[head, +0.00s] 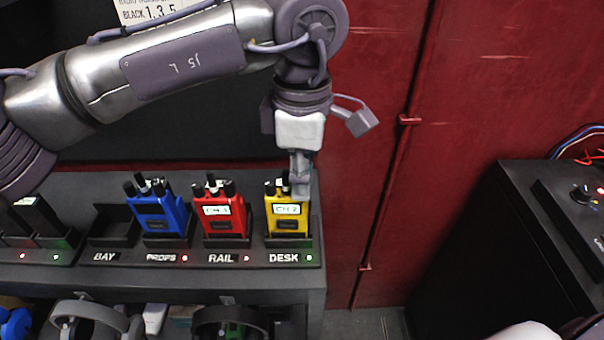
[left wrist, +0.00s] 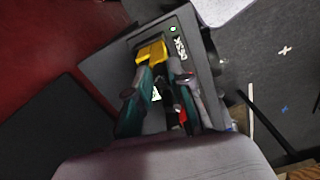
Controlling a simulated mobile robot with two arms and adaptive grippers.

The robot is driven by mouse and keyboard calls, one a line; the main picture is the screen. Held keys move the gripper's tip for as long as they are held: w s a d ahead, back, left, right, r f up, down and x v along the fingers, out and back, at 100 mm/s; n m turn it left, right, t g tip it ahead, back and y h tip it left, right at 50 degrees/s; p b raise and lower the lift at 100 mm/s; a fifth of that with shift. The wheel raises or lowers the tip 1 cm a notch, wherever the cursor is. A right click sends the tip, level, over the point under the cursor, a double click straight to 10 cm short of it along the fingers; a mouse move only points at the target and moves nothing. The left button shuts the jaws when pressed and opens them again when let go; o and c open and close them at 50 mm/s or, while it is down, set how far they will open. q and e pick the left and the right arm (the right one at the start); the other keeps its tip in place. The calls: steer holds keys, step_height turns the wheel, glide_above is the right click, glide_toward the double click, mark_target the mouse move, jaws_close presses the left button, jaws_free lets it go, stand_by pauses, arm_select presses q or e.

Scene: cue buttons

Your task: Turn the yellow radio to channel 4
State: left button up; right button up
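The yellow radio (head: 287,215) stands upright in the DESK slot at the right end of the dock. Its display reads CH 2, and dark stubs and a knob rise from its top. It also shows in the left wrist view (left wrist: 152,53). My left gripper (head: 299,188) points down at the right side of the radio's top and hides part of it. In the left wrist view its two fingers (left wrist: 162,68) are apart, with dark parts between them. Whether they touch the knob cannot be told. My right gripper is not in view.
Headphones (head: 88,318) hang below. A black console (head: 520,225) stands at right. A red wall (head: 480,80) is behind.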

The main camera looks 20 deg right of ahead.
arm_select(q)
jaws_close()
steer(key=shift+m, duration=1.6)
steer(key=o, duration=0.6)
jaws_free()
steer(key=shift+c, duration=0.2)
steer(key=shift+r, duration=0.15)
step_height(320, 180, up, 12)
steer(key=shift+w+d, duration=0.1)
